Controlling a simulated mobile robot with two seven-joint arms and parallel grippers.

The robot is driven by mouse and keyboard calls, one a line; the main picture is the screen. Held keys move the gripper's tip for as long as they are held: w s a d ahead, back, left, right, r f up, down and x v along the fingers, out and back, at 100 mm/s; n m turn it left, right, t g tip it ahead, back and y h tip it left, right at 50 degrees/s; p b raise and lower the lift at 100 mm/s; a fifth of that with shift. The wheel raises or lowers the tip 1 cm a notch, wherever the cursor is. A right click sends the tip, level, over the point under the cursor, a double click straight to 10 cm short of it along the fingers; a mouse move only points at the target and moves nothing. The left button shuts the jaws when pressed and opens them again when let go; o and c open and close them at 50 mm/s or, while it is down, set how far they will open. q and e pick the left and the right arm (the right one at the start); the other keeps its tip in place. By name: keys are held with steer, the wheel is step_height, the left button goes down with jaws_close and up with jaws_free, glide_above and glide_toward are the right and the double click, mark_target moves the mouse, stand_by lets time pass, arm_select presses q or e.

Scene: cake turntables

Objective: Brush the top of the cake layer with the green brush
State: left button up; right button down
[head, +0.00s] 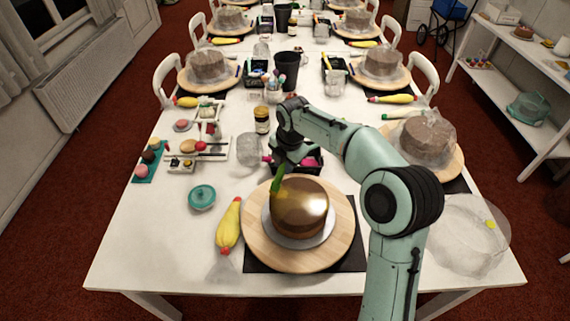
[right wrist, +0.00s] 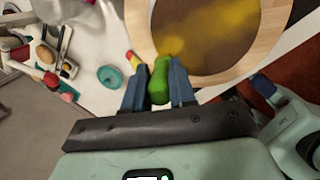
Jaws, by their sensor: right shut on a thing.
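The brown cake layer (head: 300,207) sits on a silver board on a round wooden turntable (head: 262,255) at the front middle of the table. Its top has a shiny golden patch toward the right. In the right wrist view the cake top (right wrist: 205,28) shows yellowish smears. My right gripper (head: 283,165) is shut on the green brush (head: 277,185), over the cake's back left edge. In the right wrist view the brush handle (right wrist: 160,80) lies between the two fingers (right wrist: 159,88). The brush tip is at the cake top; I cannot tell whether it touches. My left gripper is not in view.
A yellow piping bag (head: 229,226) lies left of the turntable, near a teal lidded pot (head: 201,197). A dark jar (head: 262,120), a clear glass (head: 248,149) and a black tray (head: 312,162) stand behind. Another wrapped cake (head: 427,135) stands right of my arm.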

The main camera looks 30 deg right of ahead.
steer(key=shift+s+d, duration=1.5)
steer(key=shift+d, duration=2)
steer(key=shift+s+d, duration=1.5)
steer(key=shift+d, duration=1.95)
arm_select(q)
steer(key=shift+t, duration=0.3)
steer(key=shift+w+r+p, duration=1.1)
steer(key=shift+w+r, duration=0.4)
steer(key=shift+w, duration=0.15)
arm_select(e)
steer(key=w+a, duration=0.6)
steer(key=a, duration=0.1)
steer(key=shift+w+a, duration=0.2)
steer(key=shift+a, duration=0.2)
steer(key=a, duration=0.1)
steer(key=w+a, duration=0.1)
steer(key=a, duration=0.1)
steer(key=shift+w+f, duration=0.1)
steer(key=shift+w, duration=0.1)
